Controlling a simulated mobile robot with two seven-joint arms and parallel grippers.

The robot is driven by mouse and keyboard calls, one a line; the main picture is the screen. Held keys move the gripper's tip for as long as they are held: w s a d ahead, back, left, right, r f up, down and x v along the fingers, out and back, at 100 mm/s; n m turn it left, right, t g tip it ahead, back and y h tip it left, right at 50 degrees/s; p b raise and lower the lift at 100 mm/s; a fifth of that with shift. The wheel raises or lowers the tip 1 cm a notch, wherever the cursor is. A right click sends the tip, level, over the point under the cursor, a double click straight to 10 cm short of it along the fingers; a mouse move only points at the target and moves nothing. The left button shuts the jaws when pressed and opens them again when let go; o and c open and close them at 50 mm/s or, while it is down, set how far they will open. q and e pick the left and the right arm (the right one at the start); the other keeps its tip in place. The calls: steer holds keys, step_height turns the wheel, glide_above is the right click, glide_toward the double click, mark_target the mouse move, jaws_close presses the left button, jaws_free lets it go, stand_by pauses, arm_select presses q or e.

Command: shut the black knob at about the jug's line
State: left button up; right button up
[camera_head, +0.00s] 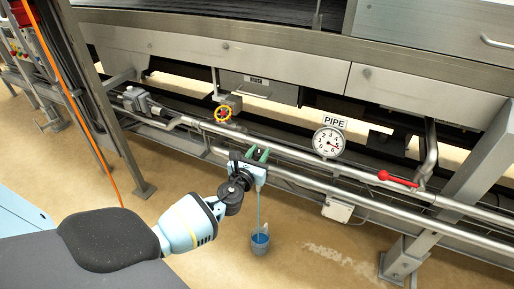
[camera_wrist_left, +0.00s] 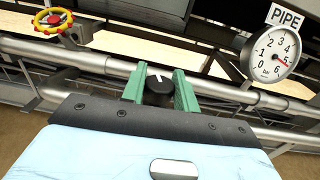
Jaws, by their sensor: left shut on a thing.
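The black knob (camera_wrist_left: 158,92) shows in the left wrist view, with a white mark on its top. My left gripper (camera_wrist_left: 159,88) has its two green fingers on either side of the knob, shut on it. In the head view the left gripper (camera_head: 257,154) is at the pipes, and its fingers and wrist hide the knob. A thin blue stream (camera_head: 259,210) falls from below the gripper into the jug (camera_head: 260,243), which stands on the floor and has blue liquid in it. My right gripper is not in view.
A yellow handwheel with a red hub (camera_head: 222,114) is left of the gripper. A round gauge (camera_head: 328,141) under a PIPE sign (camera_head: 334,121) is to the right, with a red lever (camera_head: 398,179) farther right. An orange cable (camera_head: 75,100) hangs at the left.

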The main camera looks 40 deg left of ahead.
mark_target(257, 157)
arm_select(q)
steer(key=shift+r+n+y, duration=0.2)
steer(key=shift+n+y, duration=0.2)
steer(key=shift+y, duration=0.2)
steer(key=shift+f+n+g+y, duration=0.15)
steer(key=shift+n+g+y, duration=0.45)
steer(key=shift+y, duration=0.2)
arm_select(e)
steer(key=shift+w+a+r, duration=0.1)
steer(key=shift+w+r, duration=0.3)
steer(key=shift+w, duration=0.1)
arm_select(q)
steer(key=o, duration=1)
steer(key=shift+c, duration=0.2)
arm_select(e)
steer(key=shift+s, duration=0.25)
arm_select(q)
steer(key=shift+s+p, duration=0.1)
steer(key=shift+p, duration=0.2)
steer(key=p+v, duration=0.1)
steer(key=v, duration=0.5)
steer(key=shift+s+d, duration=0.1)
steer(key=shift+s, duration=0.1)
steer(key=shift+s+d, duration=0.3)
steer(key=shift+s, duration=0.25)
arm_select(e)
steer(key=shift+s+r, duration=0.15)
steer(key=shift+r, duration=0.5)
